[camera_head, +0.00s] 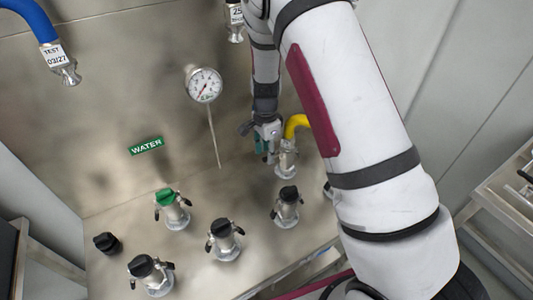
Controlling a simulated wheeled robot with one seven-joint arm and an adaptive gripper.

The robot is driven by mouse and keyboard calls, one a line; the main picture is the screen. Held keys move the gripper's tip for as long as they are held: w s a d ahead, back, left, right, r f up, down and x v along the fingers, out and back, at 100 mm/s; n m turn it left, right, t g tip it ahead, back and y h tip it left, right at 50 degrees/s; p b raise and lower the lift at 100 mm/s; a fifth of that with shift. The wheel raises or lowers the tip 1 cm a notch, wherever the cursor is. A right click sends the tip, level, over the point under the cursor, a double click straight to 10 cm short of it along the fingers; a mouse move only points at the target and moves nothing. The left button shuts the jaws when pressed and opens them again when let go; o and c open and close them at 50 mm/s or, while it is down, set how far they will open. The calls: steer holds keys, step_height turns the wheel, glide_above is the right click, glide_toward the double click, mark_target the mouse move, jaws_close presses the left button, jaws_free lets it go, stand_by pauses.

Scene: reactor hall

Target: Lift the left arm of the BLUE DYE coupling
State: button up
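No label reading BLUE DYE shows, so I cannot tell which coupling it is. My gripper (265,154) points down beside a metal coupling (286,163) with a yellow hose (298,123) on it. The gripper is at the coupling's left side, and the fingertips are small and partly overlapped, so whether they touch it or hold its left arm is unclear. Its right side lies close to my forearm. Other couplings stand on the panel: one with a green cap (166,197), and black-capped ones (288,206), (224,240) and (150,274).
A green WATER label (146,146) and a dial gauge (205,85) with a long stem are on the steel panel. A blue hose (32,18) with a tagged metal end hangs upper left. A black cap (107,243) sits lower left. A metal rack (500,205) stands at right.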

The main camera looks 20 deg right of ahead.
steer(key=shift+f, duration=0.65)
jaws_close()
steer(key=shift+d+r+y+b, duration=0.1)
steer(key=shift+d+y+b, duration=0.05)
steer(key=shift+y+b, duration=0.25)
steer(key=shift+r+y, duration=0.2)
steer(key=shift+y, duration=0.2)
jaws_free()
steer(key=shift+r, duration=0.1)
